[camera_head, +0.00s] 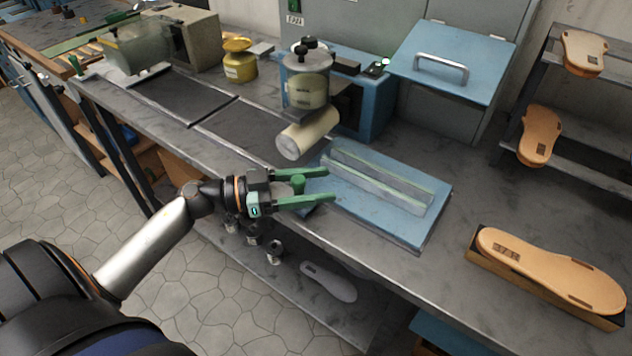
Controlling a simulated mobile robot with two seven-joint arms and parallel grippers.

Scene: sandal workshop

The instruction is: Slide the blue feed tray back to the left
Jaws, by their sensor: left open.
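The blue feed tray (436,207) is a flat blue slab on the grey bench, right of the roller (308,134). Clear strips with pale green edges (380,183) lie along its top. My left gripper (330,186) is at the tray's left end, above the bench's front edge. Its two green fingers are apart and point right. A short green knob (298,184) stands between the fingers; I cannot tell whether they touch it. The fingers and hand hide part of the tray's left end. My right gripper is not in view.
A blue machine with a glue pot (306,84) stands behind the roller. A sandal sole on a wooden block (550,268) lies at the right. A rack (592,105) with soles stands at the back right. Dark belt plates (185,97) lie left.

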